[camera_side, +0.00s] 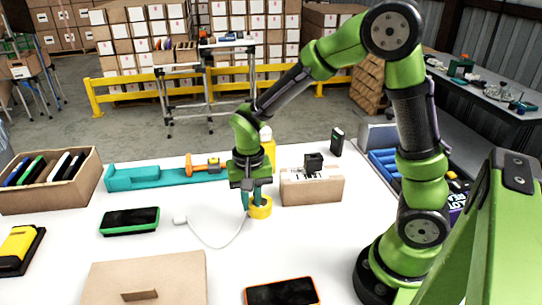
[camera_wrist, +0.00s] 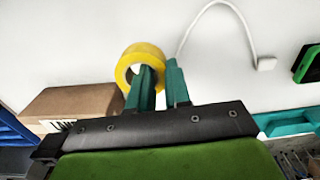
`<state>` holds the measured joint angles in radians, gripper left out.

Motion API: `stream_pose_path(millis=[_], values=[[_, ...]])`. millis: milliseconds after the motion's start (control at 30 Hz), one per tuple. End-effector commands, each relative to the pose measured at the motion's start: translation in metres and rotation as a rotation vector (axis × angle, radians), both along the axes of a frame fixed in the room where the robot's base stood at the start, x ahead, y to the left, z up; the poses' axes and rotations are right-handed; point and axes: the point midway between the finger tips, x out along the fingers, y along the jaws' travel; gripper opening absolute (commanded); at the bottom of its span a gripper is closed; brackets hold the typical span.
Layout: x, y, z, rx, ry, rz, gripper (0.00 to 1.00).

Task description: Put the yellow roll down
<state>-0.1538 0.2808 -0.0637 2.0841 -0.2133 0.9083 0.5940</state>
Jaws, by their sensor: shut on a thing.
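The yellow roll (camera_side: 262,210) is a ring with an open hole, at the middle of the white table. My gripper (camera_side: 251,203) points down over it and is shut on its wall. In the wrist view the roll (camera_wrist: 132,58) sits at the fingertips (camera_wrist: 159,66), with one teal finger over its hole and the other outside its rim. The roll is at or very close to the table top; I cannot tell whether it touches. Part of it is hidden behind the fingers.
A small cardboard box (camera_side: 312,188) with a black item (camera_side: 314,162) on top stands close on the right. A white cable (camera_side: 218,246) curves across the table by the roll. A teal holder (camera_side: 145,178) lies behind left, a green-edged device (camera_side: 130,221) left.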

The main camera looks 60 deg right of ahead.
Motion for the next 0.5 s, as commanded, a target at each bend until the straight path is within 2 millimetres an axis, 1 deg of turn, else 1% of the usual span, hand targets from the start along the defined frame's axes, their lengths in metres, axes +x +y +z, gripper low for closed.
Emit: stream_pose_path(millis=[33,67,167,300,500], values=[[0.006,-0.003,-0.005,0.0,0.0,-0.018,0.0],[0.01,-0.003,-0.007,-0.001,-0.001,-0.024,0.0],[0.03,-0.003,-0.01,-0.001,-0.003,-0.027,0.0],[0.067,0.001,-0.014,-0.002,-0.004,-0.025,0.0],[0.115,0.004,-0.019,-0.001,-0.003,-0.025,0.0]])
